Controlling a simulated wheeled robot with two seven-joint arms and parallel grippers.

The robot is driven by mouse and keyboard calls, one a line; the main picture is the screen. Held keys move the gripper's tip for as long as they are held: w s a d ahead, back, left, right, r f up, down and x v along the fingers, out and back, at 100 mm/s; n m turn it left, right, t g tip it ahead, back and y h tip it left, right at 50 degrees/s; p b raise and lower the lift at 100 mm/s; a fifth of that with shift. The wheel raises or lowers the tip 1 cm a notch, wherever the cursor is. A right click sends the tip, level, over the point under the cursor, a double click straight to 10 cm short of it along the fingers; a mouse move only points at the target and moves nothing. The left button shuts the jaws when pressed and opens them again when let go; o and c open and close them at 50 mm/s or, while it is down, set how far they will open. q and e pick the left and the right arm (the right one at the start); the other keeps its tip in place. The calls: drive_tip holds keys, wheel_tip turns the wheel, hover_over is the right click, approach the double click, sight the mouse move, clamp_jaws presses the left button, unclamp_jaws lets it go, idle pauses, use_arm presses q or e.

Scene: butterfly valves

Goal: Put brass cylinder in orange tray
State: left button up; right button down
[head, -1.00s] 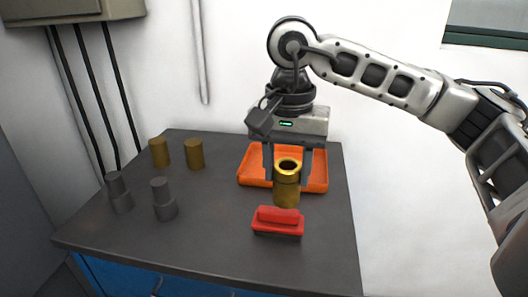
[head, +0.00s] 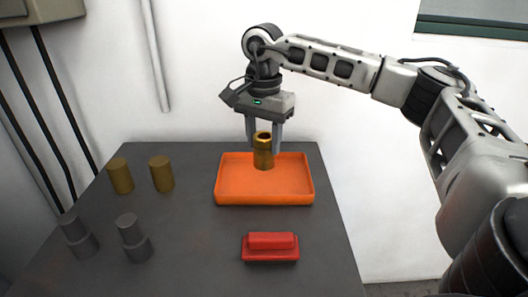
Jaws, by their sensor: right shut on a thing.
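My right gripper (head: 264,142) comes in from the right and points down, its fingers shut on a brass cylinder (head: 264,157). This cylinder is upright, with a wider collar and a dark opening at its top. It shows in front of the back part of the orange tray (head: 265,199), inside the tray's outline. I cannot tell whether its bottom touches the tray floor. The rest of the tray looks empty. Two plain brass cylinders stand on the table at the left, one (head: 120,176) beside the other (head: 161,174). My left gripper is not in view.
A red block-like piece (head: 270,247) lies on the dark table (head: 195,225) in front of the tray.

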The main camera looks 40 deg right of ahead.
drive_tip(key=shift+w+d+f, duration=0.4)
drive_tip(key=shift+w+f, duration=0.05)
drive_tip(key=shift+f, duration=0.2)
drive_tip(key=shift+w+d+f, duration=0.35)
drive_tip(key=shift+w+f, duration=0.1)
drive_tip(key=shift+f, duration=0.15)
drive_tip(key=shift+w+d+f+p, duration=0.15)
drive_tip(key=shift+f+p, duration=0.35)
drive_tip(key=shift+f, duration=1.25)
drive_tip(key=shift+f, duration=0.15)
drive_tip(key=c, duration=0.8)
unclamp_jaws()
drive_tip(key=shift+o, duration=0.2)
wheel_tip(320, 180, up, 12)
drive_tip(key=shift+r+b, duration=0.15)
drive_tip(key=shift+b, duration=0.3)
